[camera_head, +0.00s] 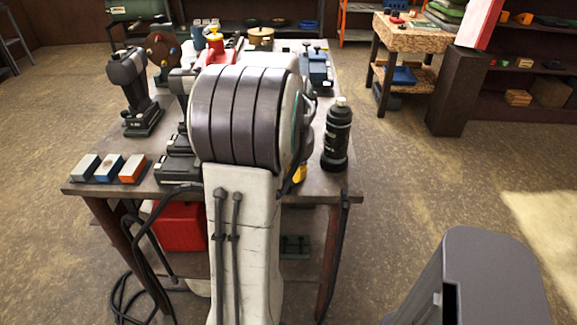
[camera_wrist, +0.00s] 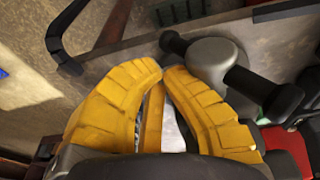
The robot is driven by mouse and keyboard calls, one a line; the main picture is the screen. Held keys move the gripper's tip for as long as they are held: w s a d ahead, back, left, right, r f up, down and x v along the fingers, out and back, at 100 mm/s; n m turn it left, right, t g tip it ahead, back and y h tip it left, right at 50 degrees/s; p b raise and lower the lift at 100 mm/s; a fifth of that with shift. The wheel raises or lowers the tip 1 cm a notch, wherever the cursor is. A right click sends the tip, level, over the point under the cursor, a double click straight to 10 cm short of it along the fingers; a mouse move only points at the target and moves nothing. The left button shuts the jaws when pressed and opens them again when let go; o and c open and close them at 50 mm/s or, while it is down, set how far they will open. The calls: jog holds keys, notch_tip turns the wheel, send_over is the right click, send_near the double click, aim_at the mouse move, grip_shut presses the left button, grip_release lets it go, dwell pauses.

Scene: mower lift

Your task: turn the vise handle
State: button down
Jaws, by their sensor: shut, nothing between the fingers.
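The vise handle (camera_wrist: 248,84) shows in the wrist view as a dark bar with black knobbed ends, passing by a round grey screw head (camera_wrist: 211,60). It lies slanted, from upper middle to lower right. My gripper (camera_wrist: 160,74) has yellow ribbed fingers whose tips meet with nothing between them. The right finger is close beside the handle; I cannot tell whether they touch. In the head view my arm hides the handle, and only a bit of yellow gripper (camera_head: 300,173) shows near the bench's front edge.
The workbench (camera_head: 348,184) carries a black bottle (camera_head: 337,135) right of my arm, and a drill (camera_head: 132,90) and several small blocks (camera_head: 108,169) on the left. Black cables hang at its front. A grey bin (camera_head: 480,280) stands at lower right. Floor is open to the right.

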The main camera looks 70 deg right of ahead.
jog(key=shift+w+a+f+b, duration=0.15)
jog(key=shift+f+b, duration=0.2)
jog(key=shift+f, duration=0.25)
jog(key=shift+s+a+f+b, duration=0.1)
jog(key=shift+f+b, duration=0.25)
jog(key=shift+f, duration=0.25)
jog(key=shift+w, duration=0.15)
